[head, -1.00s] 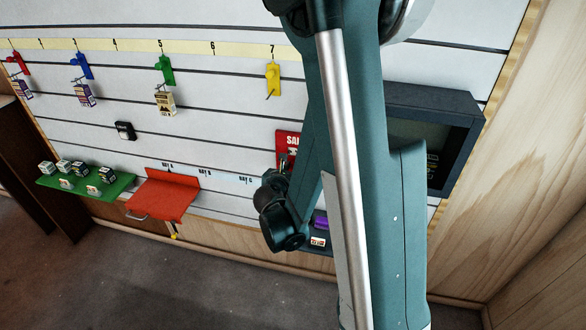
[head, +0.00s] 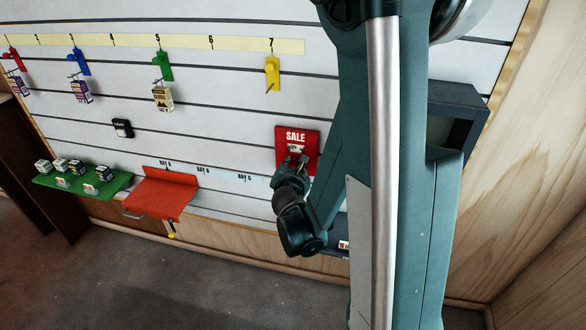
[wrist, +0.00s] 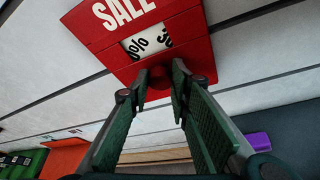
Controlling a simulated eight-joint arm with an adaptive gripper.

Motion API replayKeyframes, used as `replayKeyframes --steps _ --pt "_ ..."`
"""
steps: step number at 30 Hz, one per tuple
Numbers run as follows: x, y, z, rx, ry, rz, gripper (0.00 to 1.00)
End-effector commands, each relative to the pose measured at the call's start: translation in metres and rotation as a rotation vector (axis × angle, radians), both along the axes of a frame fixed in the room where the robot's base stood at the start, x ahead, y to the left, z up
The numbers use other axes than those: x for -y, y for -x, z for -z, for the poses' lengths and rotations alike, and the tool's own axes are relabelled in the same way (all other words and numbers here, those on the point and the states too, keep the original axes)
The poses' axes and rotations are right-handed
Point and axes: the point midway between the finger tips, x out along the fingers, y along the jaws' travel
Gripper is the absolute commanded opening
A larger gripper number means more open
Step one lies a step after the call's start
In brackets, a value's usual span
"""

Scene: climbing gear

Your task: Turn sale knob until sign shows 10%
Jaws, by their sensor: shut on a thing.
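The red SALE sign (head: 296,141) hangs on the white slatted wall, left of my arm in the head view. It also shows at the top of the wrist view (wrist: 190,30). Its white window (wrist: 148,42) shows parts of two markings, one with a % mark and one cut off, so the number cannot be read. The red round knob (wrist: 158,82) is below the window, between my fingertips. My gripper (wrist: 158,90) is shut on the knob, with a green finger on each side. In the head view my gripper (head: 290,162) covers the sign's lower part.
A red shelf (head: 158,192) and a green shelf (head: 80,185) with small boxes are to the left. Hooks with tags, including a yellow one (head: 272,74), hang above. A dark framed box (head: 465,110) is behind my arm. A purple item (wrist: 257,142) shows at lower right.

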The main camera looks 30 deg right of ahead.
Motion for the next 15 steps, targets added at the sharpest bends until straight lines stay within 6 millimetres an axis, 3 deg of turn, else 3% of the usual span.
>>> replayKeyframes --steps 15 --pt "0.0017 0.0016 0.0022 0.234 -0.235 0.002 0.08"
